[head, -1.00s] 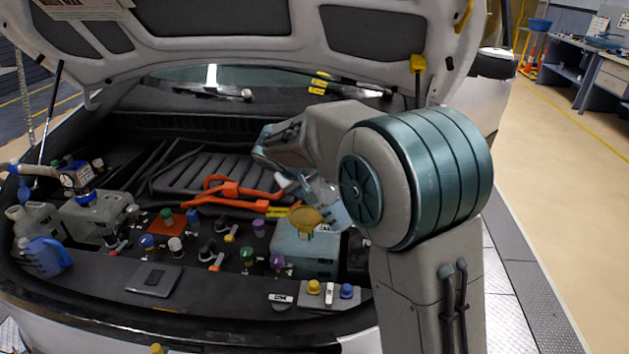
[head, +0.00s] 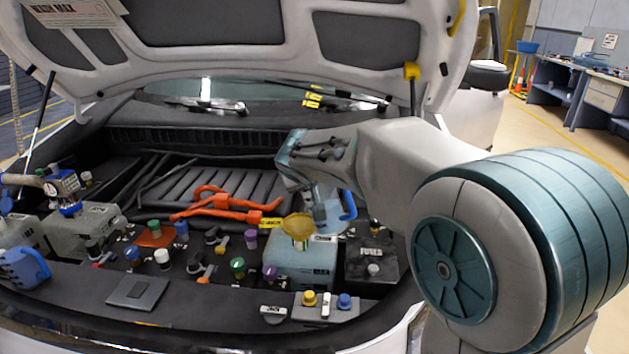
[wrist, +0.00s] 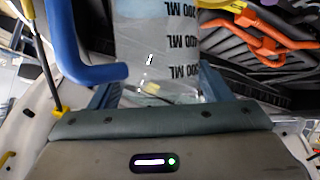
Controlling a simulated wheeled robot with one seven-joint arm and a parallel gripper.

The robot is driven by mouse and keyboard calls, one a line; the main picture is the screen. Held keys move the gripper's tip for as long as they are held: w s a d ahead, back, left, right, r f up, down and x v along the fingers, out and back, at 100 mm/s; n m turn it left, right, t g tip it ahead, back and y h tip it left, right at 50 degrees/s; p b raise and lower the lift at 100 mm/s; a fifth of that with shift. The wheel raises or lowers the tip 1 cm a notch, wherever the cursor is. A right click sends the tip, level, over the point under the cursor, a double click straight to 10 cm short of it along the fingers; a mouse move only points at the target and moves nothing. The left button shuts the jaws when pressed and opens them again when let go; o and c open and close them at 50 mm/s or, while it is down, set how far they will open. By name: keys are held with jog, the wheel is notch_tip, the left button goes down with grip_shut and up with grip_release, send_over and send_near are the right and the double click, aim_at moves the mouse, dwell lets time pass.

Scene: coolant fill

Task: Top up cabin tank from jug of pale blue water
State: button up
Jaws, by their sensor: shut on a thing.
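My gripper (wrist: 158,90) is shut on a clear jug (wrist: 157,45) with a blue handle (wrist: 65,50) and ML markings on its wall. In the head view the jug (head: 332,212) shows just behind and right of a yellow funnel (head: 298,224). My wrist is above the jug and partly hides it. The funnel stands on a pale grey-blue tank (head: 302,262) at the right of the bay. A gap between jug and funnel cannot be judged. I cannot make out the water level or any stream. Another grey tank (head: 85,232) stands at the left.
A black fuse box (head: 372,262) is right of the tank. Several coloured caps fill the middle. Orange cables (head: 215,207) lie behind. The raised hood (head: 270,60) hangs above. A workbench (head: 590,85) is far right.

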jog(key=shift+r+p, duration=0.35)
jog(key=shift+p, duration=0.7)
jog(key=shift+f+p, duration=0.15)
jog(key=shift+p, duration=0.8)
jog(key=shift+f+b, duration=0.25)
jog(key=shift+b, duration=0.25)
jog(key=t+y+b, duration=0.1)
jog(key=b, duration=0.2)
jog(key=shift+s+r+m, duration=0.1)
jog(key=shift+m, duration=0.3)
jog(key=r+t+b, duration=0.1)
jog(key=b, duration=0.3)
jog(key=shift+d+m+t+y, duration=0.1)
jog(key=shift+m+t+y, duration=0.2)
jog(key=shift+m+y, duration=0.1)
jog(key=shift+s+r+b, duration=0.1)
jog(key=shift+r+b, duration=0.15)
jog(key=shift+b, duration=0.35)
